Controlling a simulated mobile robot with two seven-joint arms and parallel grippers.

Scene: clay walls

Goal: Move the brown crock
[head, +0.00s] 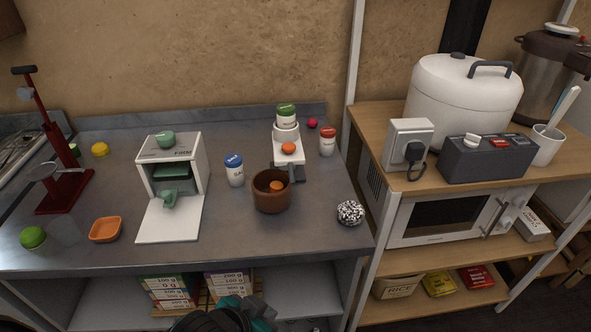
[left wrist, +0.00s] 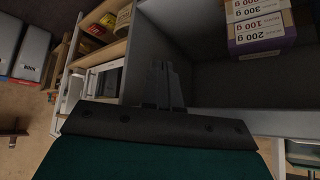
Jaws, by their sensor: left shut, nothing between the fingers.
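The brown crock (head: 271,201) stands upright on the grey metal counter, right of the middle, with an orange-brown round thing (head: 277,186) inside it. My left gripper (head: 238,308) is at the bottom edge of the head view, below and in front of the counter, well apart from the crock. In the left wrist view its fingers (left wrist: 165,86) are together with nothing between them, in front of the open shelf under the counter. The crock is not in the left wrist view. My right gripper is in neither view.
A white scale (head: 287,152) stands close behind the crock, a blue-lidded jar (head: 235,170) to its left, and a speckled ball (head: 350,213) to its right. A white machine (head: 172,190) and an orange dish (head: 106,229) are farther left. Bare counter (head: 300,235) lies in front of the crock.

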